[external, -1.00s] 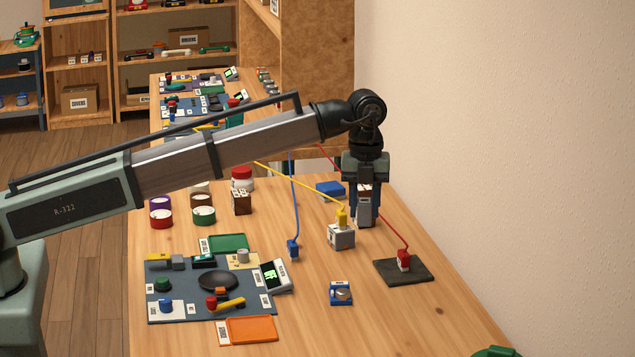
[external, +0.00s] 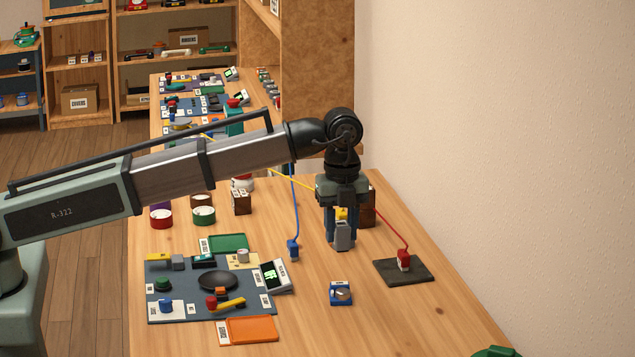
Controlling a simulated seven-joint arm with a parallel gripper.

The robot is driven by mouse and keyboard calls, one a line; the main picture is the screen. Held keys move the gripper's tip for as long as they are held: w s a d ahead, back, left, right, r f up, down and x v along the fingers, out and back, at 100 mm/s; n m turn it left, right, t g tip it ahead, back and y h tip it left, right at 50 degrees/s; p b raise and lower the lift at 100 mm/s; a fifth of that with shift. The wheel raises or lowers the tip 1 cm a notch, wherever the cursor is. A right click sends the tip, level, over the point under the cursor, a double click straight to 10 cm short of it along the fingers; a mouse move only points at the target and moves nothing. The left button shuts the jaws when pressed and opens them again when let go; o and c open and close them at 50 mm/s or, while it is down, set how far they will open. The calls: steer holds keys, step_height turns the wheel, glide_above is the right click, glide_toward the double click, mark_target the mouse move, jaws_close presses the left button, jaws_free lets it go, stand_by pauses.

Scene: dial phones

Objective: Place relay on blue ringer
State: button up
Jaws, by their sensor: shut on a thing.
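The blue ringer (external: 341,293), a small blue box with a round silver top, sits on the table in front of my gripper. My gripper (external: 342,238) points down and is shut around a pale block, which seems to be the relay. The fingers hide most of the block. A yellow plug (external: 341,213) shows between the fingers, above the block. I cannot tell whether the block touches the table. My gripper is behind the ringer and apart from it.
A red plug (external: 403,260) sits on a dark pad (external: 424,270) at right. A blue plug (external: 293,249) with its cord is left of my gripper. A brown block (external: 368,209) stands behind. A blue-grey mat (external: 190,308) with phone parts and an orange tray (external: 253,330) lie at front left.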

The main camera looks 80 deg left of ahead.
mark_target(341, 224)
steer(key=shift+f, duration=4.15)
steer(key=shift+f, duration=0.1)
steer(key=o, duration=1.1)
step_height(341, 224, up, 12)
steer(key=shift+r, duration=0.1)
